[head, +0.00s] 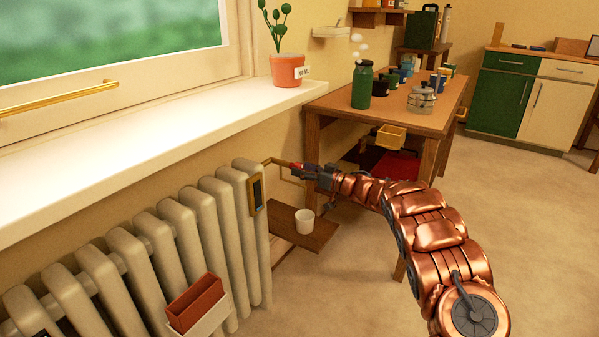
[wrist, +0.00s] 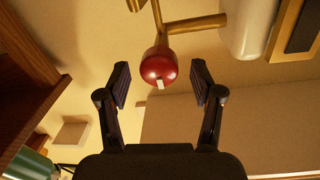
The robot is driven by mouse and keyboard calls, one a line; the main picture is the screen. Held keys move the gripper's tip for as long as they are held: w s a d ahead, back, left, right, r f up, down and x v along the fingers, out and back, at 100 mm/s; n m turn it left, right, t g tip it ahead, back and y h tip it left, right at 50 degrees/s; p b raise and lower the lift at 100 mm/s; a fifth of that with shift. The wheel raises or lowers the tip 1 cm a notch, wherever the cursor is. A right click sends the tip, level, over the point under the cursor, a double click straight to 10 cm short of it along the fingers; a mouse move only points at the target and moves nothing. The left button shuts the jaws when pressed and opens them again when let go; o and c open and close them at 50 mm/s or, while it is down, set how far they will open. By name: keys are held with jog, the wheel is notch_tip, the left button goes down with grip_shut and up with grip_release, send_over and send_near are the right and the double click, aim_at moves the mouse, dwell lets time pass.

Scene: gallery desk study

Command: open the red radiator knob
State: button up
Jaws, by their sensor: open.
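The red radiator knob (wrist: 158,68) is round, with a small pale mark on its face, and sits on a brass pipe (wrist: 198,23). In the wrist view my gripper (wrist: 160,84) is open, with one finger on each side of the knob and a visible gap to each. The knob lies at or just beyond the fingertips; I cannot tell its exact depth. In the head view the red knob (head: 296,167) shows only as a small patch at the radiator's right end, partly hidden by my gripper (head: 308,170).
The cream radiator (head: 177,245) stands under the white window sill (head: 150,135). A low brown shelf (head: 318,237) holds a white cup (head: 305,221) below my gripper. A wooden table (head: 440,118) with bottles and jars stands behind. The floor to the right is clear.

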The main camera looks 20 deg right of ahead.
jog(key=shift+x, duration=0.9)
jog(key=c, duration=1.1)
